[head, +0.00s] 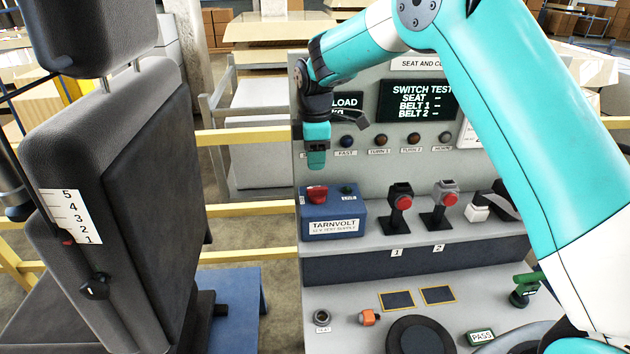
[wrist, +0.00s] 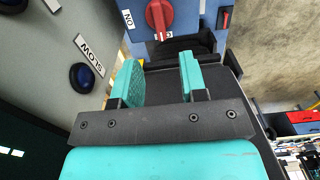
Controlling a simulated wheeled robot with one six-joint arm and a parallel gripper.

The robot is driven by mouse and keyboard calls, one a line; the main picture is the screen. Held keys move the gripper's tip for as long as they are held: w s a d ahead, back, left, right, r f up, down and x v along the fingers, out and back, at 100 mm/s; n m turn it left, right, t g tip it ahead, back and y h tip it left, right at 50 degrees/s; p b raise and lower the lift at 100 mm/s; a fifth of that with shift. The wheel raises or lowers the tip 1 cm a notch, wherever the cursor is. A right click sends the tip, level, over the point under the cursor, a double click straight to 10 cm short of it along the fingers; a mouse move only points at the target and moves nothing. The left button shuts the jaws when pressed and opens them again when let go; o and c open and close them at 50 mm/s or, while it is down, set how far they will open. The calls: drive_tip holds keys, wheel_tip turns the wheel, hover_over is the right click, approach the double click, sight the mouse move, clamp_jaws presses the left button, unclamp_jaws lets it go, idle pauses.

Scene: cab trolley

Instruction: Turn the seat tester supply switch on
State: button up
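The seat tester supply is a blue box (head: 333,221) labelled TARNVOLT on the tester's ledge. Its red rotary switch (head: 317,194) sits at the top left, beside a small dark green lamp (head: 347,190) that looks unlit. My gripper (head: 316,160) points down just above the switch, apart from it. In the wrist view the red switch (wrist: 160,17) shows beyond my fingertips. Its handle points toward a partly hidden label below it, not toward the ON label (wrist: 128,18). My gripper (wrist: 159,72) is open there, with nothing between its teal fingers.
The upright panel (head: 370,170) with a row of knobs stands close behind my gripper. Two red-buttoned buckle stands (head: 400,208) (head: 440,208) are to the right on the ledge. A black seat (head: 150,190) is at the left. Yellow rails (head: 250,209) run behind.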

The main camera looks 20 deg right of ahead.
sight(315, 188)
wheel_tip(315, 188, down, 9)
drive_tip(key=p, duration=0.2)
drive_tip(key=shift+p, duration=0.35)
clamp_jaws()
